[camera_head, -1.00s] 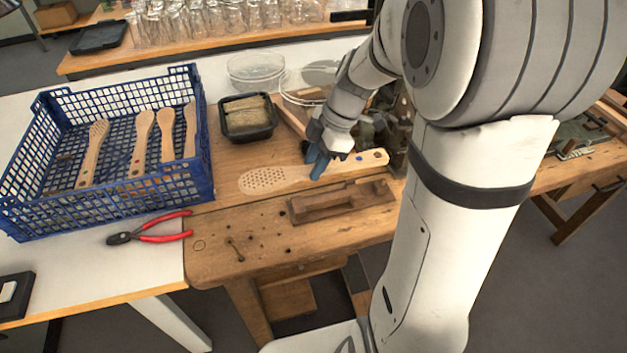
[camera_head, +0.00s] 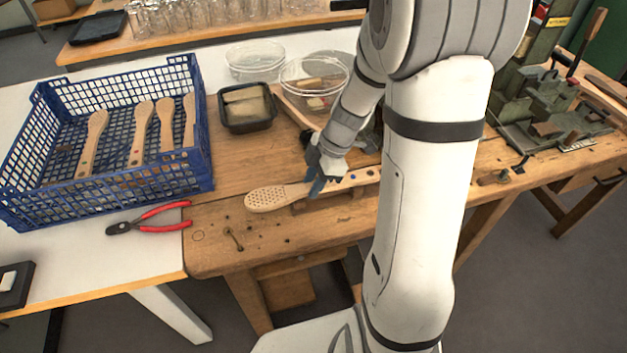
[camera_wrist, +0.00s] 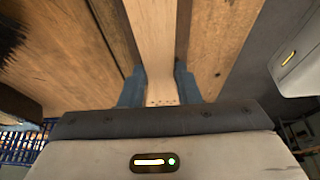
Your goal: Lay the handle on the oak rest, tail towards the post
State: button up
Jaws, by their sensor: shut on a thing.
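My gripper (camera_head: 318,187) is shut on a pale wooden handle (camera_head: 270,198). The handle's broad, drilled head points left and its narrow tail, with small coloured dots, points right until my arm covers its end. The oak rest (camera_head: 301,205) is below the handle and mostly hidden by it and my arm. In the wrist view the handle (camera_wrist: 155,35) runs lengthwise between the blue fingers (camera_wrist: 158,88), with darker wood strips along both sides. I cannot tell whether it touches the rest. The post is not clearly visible; my arm blocks that area.
A blue crate (camera_head: 150,185) with several handles stands left. Red-handled pliers (camera_head: 160,215) lie before it. A black tub (camera_head: 247,122) and clear bowls (camera_head: 315,78) stand behind my gripper. Green machinery (camera_head: 545,105) is at right. The bench's front left (camera_head: 215,250) is mostly clear.

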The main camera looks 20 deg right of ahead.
jog(key=shift+f+b, duration=0.25)
jog(key=shift+b, duration=0.05)
jog(key=o, duration=1)
jog(key=shift+r, duration=0.1)
jog(key=p+v, duration=0.1)
jog(key=v, duration=1.1)
jog(key=s+a+r+m+t+h, duration=0.1)
jog(key=s+a+m+h, duration=0.1)
jog(key=s+m, duration=0.5)
jog(key=s+a+r+m+t+h, duration=0.1)
jog(key=s+a+m+h, duration=0.1)
jog(key=s+m, duration=0.4)
jog(key=shift+s+a+r+m, duration=0.3)
jog(key=shift+s+r+m, duration=0.05)
jog(key=shift+m, duration=2.15)
